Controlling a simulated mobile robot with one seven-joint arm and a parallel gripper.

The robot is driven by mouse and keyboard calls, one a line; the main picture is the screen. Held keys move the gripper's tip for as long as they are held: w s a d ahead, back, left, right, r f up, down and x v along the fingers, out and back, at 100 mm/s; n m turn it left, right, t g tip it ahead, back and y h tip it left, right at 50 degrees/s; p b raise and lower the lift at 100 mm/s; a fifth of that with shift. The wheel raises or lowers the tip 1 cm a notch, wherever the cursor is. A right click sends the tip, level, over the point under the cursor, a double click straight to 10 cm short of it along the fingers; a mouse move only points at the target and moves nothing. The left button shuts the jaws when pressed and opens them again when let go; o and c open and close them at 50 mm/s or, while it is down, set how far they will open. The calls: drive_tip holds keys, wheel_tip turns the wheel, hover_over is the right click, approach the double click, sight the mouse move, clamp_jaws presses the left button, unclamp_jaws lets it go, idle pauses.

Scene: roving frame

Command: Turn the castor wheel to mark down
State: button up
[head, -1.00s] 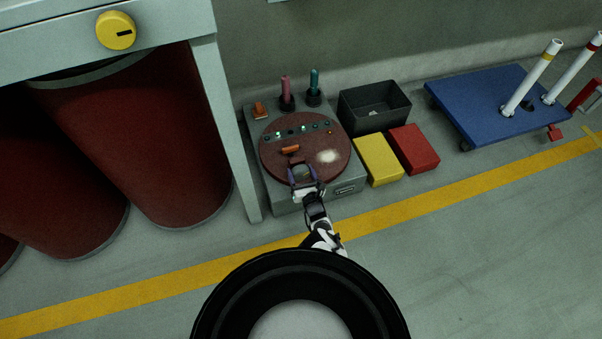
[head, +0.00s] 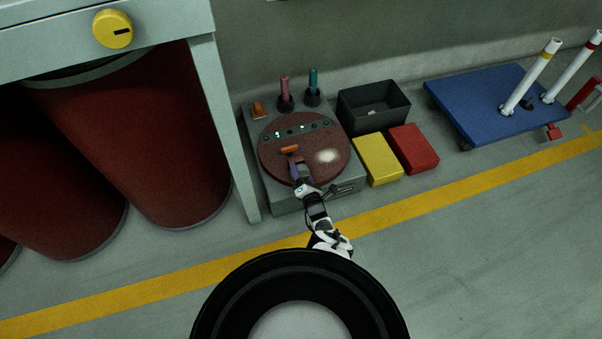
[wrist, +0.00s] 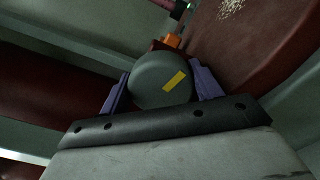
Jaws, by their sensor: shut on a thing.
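The castor wheel (wrist: 153,92) shows in the wrist view as a round grey-green face with a yellow bar mark (wrist: 175,81) on its right half. The bar slants from lower left to upper right in that picture. My gripper (wrist: 159,77) is shut on the wheel, one purple finger on each side of it. In the head view my gripper (head: 297,167) is over the front part of a round red-brown plate (head: 277,168). The wheel cannot be made out there; my gripper hides it.
The plate lies on a grey box (head: 268,194) with an orange block (head: 289,149), small lamps, and pink (head: 285,88) and teal (head: 313,82) handles. A black bin (head: 374,112), yellow box (head: 378,158) and red box (head: 414,148) stand at right. A bench leg (head: 228,130) is close at left.

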drive_tip(key=shift+m, duration=0.5)
drive_tip(key=o, duration=1)
drive_tip(key=shift+d+f, duration=0.1)
